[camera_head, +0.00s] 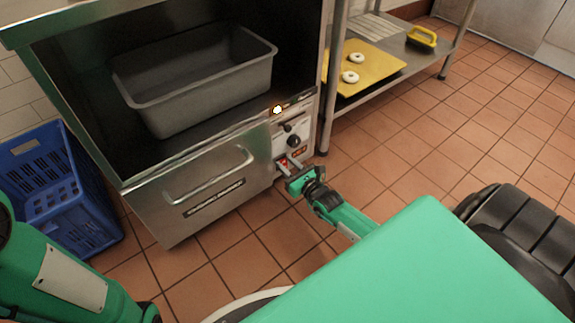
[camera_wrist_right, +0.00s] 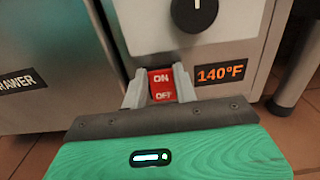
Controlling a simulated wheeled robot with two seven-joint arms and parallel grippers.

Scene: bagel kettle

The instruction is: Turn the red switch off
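The red switch (camera_wrist_right: 162,85) is on the front panel of the steel kettle unit, marked ON at the top and OFF at the bottom. It also shows small in the head view (camera_head: 284,162). My right gripper (camera_wrist_right: 160,88) is at the panel with its two fingers apart, one on each side of the switch. Whether the fingers touch the switch I cannot tell. In the head view my right gripper (camera_head: 289,165) reaches the panel from the lower right. My left arm shows at the lower left, but its gripper is not visible.
A black knob (camera_wrist_right: 196,12) sits above the switch, and a 140°F label (camera_wrist_right: 222,74) is to its right. A drawer (camera_head: 205,185) with a handle is left of the panel. A blue crate (camera_head: 60,190) stands at left. A steel shelf holds a yellow board (camera_head: 375,60) with bagels.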

